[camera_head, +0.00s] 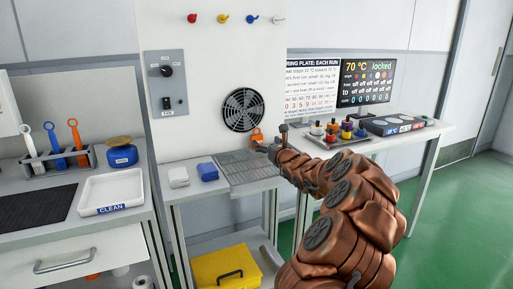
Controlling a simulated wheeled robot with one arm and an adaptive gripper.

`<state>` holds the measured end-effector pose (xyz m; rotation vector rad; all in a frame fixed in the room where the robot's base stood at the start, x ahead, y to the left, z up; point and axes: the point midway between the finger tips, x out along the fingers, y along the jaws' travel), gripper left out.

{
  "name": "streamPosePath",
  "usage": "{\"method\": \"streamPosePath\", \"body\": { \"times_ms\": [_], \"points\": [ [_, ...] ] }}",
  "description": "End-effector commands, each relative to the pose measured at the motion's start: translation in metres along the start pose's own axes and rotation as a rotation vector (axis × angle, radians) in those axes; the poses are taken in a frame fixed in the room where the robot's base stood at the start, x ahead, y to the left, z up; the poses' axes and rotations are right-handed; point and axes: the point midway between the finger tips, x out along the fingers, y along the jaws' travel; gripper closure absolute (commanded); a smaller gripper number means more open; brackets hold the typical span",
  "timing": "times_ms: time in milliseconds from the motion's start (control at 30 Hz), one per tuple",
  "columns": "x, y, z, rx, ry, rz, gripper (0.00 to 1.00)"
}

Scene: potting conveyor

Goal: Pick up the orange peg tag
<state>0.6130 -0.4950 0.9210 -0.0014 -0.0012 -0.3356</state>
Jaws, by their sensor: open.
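A small orange tag (257,134) shows just below the fan, at the upright white panel above the grey slatted plate. Its lower part is close to my gripper in the picture, and I cannot tell whether they touch. My brown arm reaches in from the lower right, and my gripper (270,144) is at its far end, small and dark, above the right part of the plate. The gripper is open. I see nothing held in it, though its fingers are too small to make out well.
The grey slatted plate (240,168) lies below the fan (244,110), with a blue cloth (208,172) and a white cloth (178,177) left of it. A tray of coloured knobs (338,141) stands right. A yellow box (225,268) sits on the lower shelf.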

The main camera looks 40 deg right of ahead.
Motion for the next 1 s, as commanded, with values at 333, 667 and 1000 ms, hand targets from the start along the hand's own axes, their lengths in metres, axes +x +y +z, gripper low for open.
{"method": "streamPosePath", "body": {
  "times_ms": [333,667,1000],
  "points": [
    [0.023,-0.002,-0.003,0.001,0.005,-0.003,0.19],
    [0.043,-0.002,-0.004,-0.002,0.005,-0.001,0.19],
    [0.071,-0.004,-0.004,-0.002,0.001,-0.002,0.19]
  ]
}}
